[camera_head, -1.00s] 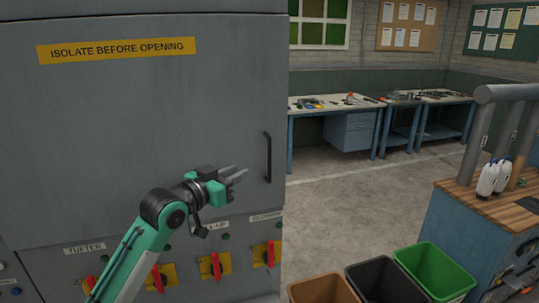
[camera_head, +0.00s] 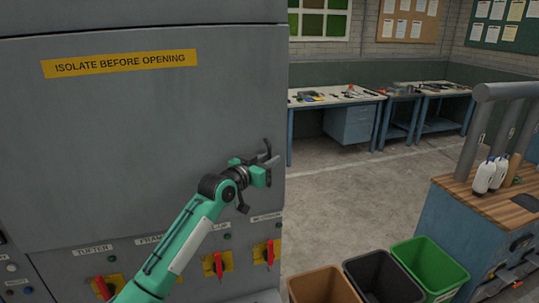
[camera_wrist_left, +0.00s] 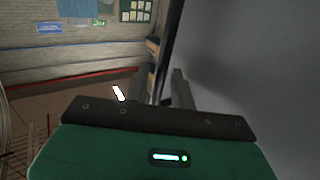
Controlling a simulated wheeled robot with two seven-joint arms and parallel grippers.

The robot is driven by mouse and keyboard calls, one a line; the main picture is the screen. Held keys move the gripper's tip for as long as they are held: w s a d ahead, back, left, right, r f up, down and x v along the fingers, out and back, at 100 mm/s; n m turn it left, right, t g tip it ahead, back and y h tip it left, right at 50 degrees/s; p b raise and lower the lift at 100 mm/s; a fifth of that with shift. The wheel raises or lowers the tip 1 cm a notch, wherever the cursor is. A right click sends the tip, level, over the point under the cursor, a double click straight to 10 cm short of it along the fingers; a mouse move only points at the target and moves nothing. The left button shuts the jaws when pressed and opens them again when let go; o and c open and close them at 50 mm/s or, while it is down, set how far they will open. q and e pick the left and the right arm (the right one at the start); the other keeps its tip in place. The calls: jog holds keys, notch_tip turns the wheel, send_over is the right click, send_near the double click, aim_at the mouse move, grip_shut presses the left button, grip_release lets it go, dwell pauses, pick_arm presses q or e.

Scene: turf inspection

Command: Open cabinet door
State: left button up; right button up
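The cabinet door (camera_head: 110,150) is a large grey panel with a yellow "ISOLATE BEFORE OPENING" label, and it looks closed. Its dark vertical bar handle (camera_head: 267,147) is at the door's right edge, partly hidden by my left gripper. My left gripper (camera_head: 262,160), on a green arm, is at the handle with its fingers apart. In the left wrist view the handle (camera_wrist_left: 166,45) runs down between the gripper's fingers (camera_wrist_left: 168,88); whether they touch it I cannot tell. My right gripper is not in view.
Red rotary switches (camera_head: 218,264) on yellow plates line the cabinet below the door. Brown, black and green bins (camera_head: 430,262) stand at lower right, beside a wood-topped bench (camera_head: 500,208). Workbenches (camera_head: 352,128) stand along the back wall. The floor between is clear.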

pick_arm(q)
jog(key=shift+w+d, duration=0.2)
jog(key=shift+w, duration=0.1)
grip_shut()
